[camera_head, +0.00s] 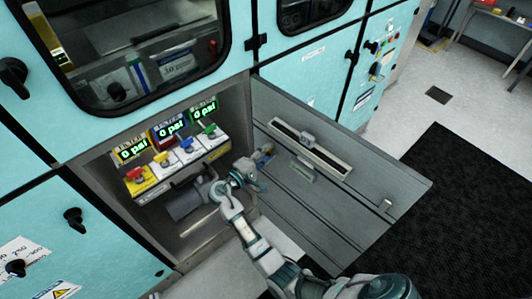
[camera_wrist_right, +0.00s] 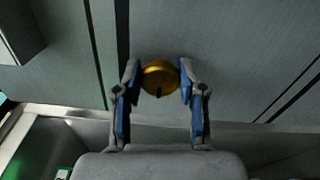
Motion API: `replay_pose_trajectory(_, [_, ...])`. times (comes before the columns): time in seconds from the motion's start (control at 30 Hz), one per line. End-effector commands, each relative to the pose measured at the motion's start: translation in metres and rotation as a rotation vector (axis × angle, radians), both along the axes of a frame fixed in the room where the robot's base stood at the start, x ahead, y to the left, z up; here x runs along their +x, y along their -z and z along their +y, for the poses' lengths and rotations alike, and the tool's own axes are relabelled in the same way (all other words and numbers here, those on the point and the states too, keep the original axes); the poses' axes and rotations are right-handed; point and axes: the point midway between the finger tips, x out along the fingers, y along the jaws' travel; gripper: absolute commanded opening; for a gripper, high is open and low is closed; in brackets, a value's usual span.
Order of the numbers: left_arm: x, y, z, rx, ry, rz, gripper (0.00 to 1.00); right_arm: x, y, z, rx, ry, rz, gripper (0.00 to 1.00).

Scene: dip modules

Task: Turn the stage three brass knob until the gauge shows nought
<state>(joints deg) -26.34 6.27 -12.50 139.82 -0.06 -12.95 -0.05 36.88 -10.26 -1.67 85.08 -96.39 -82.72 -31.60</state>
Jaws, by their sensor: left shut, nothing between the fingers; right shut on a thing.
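The brass knob (camera_wrist_right: 160,77) is a round gold disc with a dark mark at its lower edge, set on a grey panel in the right wrist view. My right gripper (camera_wrist_right: 159,92) is shut on it, with one blue-padded finger on each side. In the head view my right gripper (camera_head: 265,154) is at the inner face of the open door, and the knob is too small to make out there. Three green gauge displays, left (camera_head: 132,149), middle (camera_head: 170,128) and right (camera_head: 204,112), each appear to read 0 psi. My left gripper is not in view.
The grey door (camera_head: 370,190) hangs open to the right. A black mat (camera_head: 450,195) covers floor at right.

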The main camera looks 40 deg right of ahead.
Motion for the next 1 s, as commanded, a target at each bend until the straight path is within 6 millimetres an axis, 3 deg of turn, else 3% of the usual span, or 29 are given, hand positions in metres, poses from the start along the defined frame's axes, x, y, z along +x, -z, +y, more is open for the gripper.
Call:
replay_pose_trajectory(0.03, [0.000, 0.001, 0.000, -0.001, 0.000, -0.001, 0.00, -0.002, 0.008, 0.001, 0.010, 0.003, 0.010, 0.06])
replay_pose_trajectory(0.4, [0.002, 0.002, 0.000, -0.001, 0.000, 0.000, 0.00, -0.001, 0.009, 0.001, 0.012, 0.002, 0.010, 0.06])
replay_pose_trajectory(0.43, [0.002, 0.002, 0.000, -0.001, 0.000, 0.000, 0.00, -0.001, 0.009, 0.001, 0.012, 0.002, 0.010, 0.48])
replay_pose_trajectory(0.5, [0.002, 0.002, 0.000, -0.001, 0.000, 0.000, 0.00, -0.001, 0.009, 0.001, 0.011, 0.002, 0.009, 0.65])
replay_pose_trajectory(0.83, [0.000, 0.000, 0.000, -0.002, 0.001, -0.004, 0.00, -0.001, 0.004, 0.003, 0.006, 0.000, 0.002, 0.65])
replay_pose_trajectory(1.0, [0.000, 0.000, 0.000, -0.002, 0.001, -0.004, 0.00, -0.004, 0.004, 0.025, 0.006, -0.003, 0.002, 0.65])
